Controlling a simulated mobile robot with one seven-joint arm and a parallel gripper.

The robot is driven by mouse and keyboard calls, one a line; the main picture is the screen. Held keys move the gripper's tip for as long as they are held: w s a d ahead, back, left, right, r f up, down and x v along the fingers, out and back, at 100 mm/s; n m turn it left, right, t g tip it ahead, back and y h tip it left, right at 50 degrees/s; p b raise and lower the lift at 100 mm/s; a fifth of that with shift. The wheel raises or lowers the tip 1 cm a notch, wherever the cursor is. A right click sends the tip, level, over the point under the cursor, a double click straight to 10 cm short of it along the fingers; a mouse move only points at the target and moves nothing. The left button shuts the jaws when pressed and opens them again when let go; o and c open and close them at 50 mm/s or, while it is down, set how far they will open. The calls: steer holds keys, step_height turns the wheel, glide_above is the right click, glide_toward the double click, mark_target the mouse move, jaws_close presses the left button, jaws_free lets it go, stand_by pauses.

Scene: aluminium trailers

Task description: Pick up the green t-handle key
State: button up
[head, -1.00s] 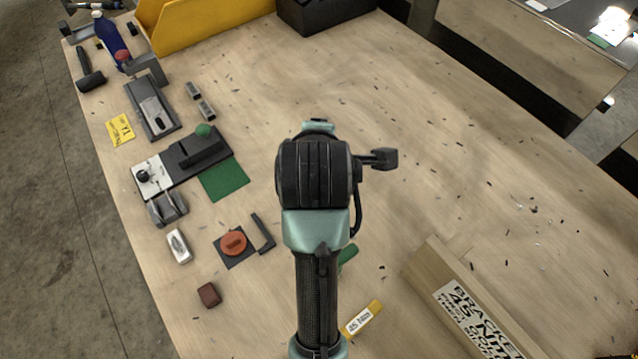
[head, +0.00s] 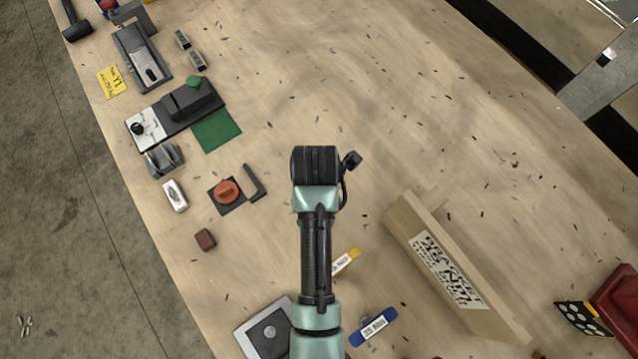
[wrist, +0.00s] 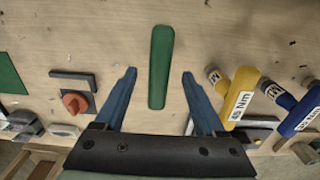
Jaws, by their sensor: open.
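A long green handle (wrist: 161,67), which I take for the green t-handle key, lies on the wooden bench in the wrist view. Only its green bar shows; I cannot make out a shaft. My gripper (wrist: 159,75) is open, with one blue finger to the left of the handle and one to the right. Both fingers look apart from it, and I cannot tell how high they are above it. In the head view my arm hides the green handle and the fingers.
A yellow t-handle key (wrist: 238,97) and a blue one (wrist: 300,110) lie right of my gripper. Left are a red knob (wrist: 74,102) and a black L-shaped bar (wrist: 72,77). A wooden sign board (head: 455,270) stands right of my arm. The bench (head: 370,90) beyond is mostly clear.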

steer(key=f, duration=0.3)
steer(key=f+p, duration=0.1)
steer(key=shift+w+d+f, duration=0.2)
steer(key=shift+w+d, duration=0.1)
steer(key=shift+d, duration=0.05)
steer(key=shift+f, duration=0.45)
jaws_close()
stand_by(0.8)
